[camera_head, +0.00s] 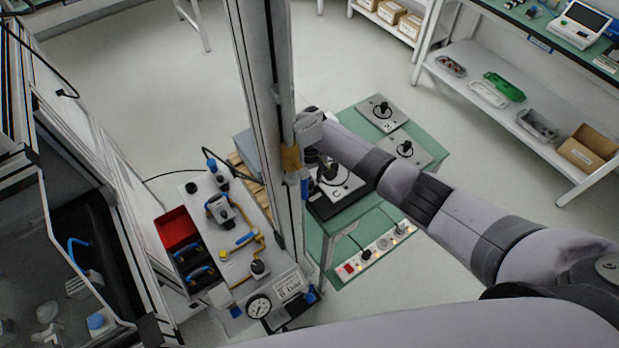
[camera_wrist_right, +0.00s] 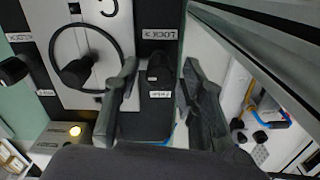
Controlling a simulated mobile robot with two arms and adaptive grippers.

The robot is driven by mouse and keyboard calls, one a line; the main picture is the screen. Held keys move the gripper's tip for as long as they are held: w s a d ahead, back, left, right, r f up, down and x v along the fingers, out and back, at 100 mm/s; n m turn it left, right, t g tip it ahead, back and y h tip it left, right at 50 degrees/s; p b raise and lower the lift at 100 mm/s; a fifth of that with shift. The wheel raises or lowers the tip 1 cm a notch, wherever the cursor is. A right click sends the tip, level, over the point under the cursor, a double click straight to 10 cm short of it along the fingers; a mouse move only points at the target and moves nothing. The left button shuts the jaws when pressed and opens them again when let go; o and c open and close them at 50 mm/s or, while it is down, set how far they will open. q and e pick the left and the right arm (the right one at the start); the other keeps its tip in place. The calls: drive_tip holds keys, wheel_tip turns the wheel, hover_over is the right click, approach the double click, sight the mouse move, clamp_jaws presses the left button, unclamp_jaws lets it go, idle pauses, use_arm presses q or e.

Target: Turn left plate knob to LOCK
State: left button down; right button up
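In the right wrist view, a black knob (camera_wrist_right: 159,66) stands on a dark strip between a LOCK label (camera_wrist_right: 162,33) and a second label (camera_wrist_right: 161,96). My right gripper (camera_wrist_right: 160,76) is open, one finger on each side of this knob, with visible gaps. Contact and the knob's exact setting cannot be told. My left gripper is not in view.
A tall metal post (camera_head: 268,110) stands close beside my right gripper. A pneumatic panel with a gauge (camera_head: 258,307) and a red bin (camera_head: 177,229) lie left of it. A green table (camera_head: 345,255) carries more plates and a switch strip (camera_head: 374,252).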

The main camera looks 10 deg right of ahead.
sight(310, 181)
drive_tip(key=shift+o, duration=0.3)
wheel_tip(310, 181, up, 12)
idle(0.5)
idle(0.4)
